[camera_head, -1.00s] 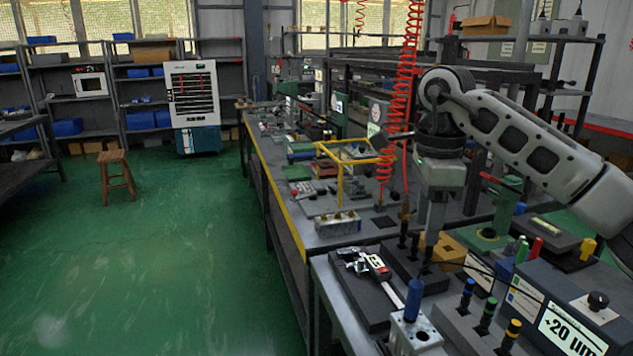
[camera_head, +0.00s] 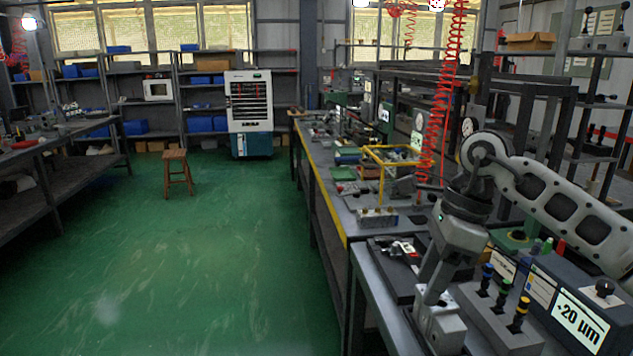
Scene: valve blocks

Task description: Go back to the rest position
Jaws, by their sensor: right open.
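My right gripper (camera_head: 432,288) is open and points down at the near end of the right bench. Its fingertips are just above or beside the light metal valve block (camera_head: 441,330); I cannot tell whether they touch it. The gripper covers the block's top, and the blue-handled piece seen there earlier is hidden. My right arm comes in from the right edge. My left gripper is not in view.
A grey stand (camera_head: 500,315) with several coloured plugs and a display box (camera_head: 575,310) reading 20 µm are right of the gripper. A caliper (camera_head: 402,250) lies behind it. A stool (camera_head: 177,172) stands on open green floor (camera_head: 190,260). Another bench (camera_head: 75,133) is at left.

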